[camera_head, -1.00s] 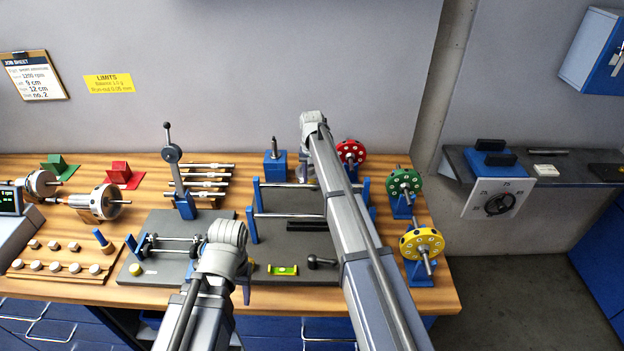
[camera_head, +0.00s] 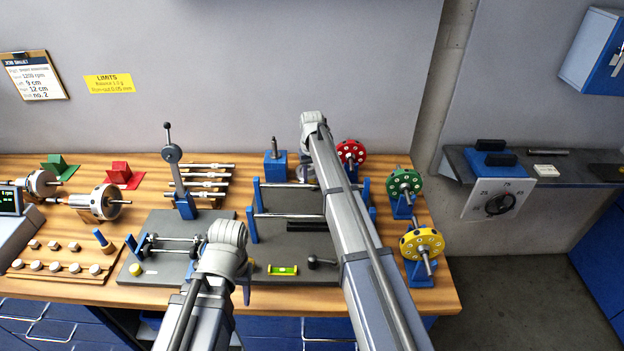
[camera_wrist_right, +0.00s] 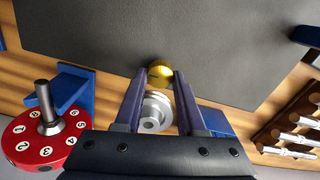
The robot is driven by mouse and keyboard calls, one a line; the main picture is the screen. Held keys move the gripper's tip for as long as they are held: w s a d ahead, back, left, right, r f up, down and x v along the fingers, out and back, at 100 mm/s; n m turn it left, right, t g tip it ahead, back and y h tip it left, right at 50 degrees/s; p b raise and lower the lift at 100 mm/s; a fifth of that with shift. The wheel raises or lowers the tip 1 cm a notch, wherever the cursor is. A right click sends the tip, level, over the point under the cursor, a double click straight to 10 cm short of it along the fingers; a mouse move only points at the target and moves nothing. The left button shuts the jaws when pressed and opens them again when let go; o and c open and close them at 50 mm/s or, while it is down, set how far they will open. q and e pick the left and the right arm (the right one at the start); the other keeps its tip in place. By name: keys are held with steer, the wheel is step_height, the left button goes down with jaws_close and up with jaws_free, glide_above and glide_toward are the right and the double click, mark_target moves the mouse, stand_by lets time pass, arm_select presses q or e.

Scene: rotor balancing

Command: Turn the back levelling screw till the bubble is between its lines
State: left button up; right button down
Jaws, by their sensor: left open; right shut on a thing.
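The back levelling screw, a brass knob (camera_wrist_right: 160,74), sits at the edge of the dark base plate (camera_wrist_right: 130,32) in the right wrist view. My right gripper (camera_wrist_right: 160,82) is shut on it, one finger on each side. In the head view my right arm hides the screw. The green-yellow spirit level (camera_head: 283,270) lies on the front of the plate; its bubble is too small to read against the lines. My left gripper (camera_head: 246,290) is open over the plate's front, left of the level, partly hidden by its own wrist.
Blue uprights (camera_head: 252,225) carry rods over the plate. Green (camera_head: 404,184) and yellow (camera_head: 422,243) discs stand at the right.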

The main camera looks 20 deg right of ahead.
mark_target(312, 181)
steer(key=c, duration=0.5)
jaws_free()
step_height(312, 181, up, 8)
steer(key=p, duration=0.7)
steer(key=shift+f+p, duration=0.1)
steer(key=shift+p, duration=0.3)
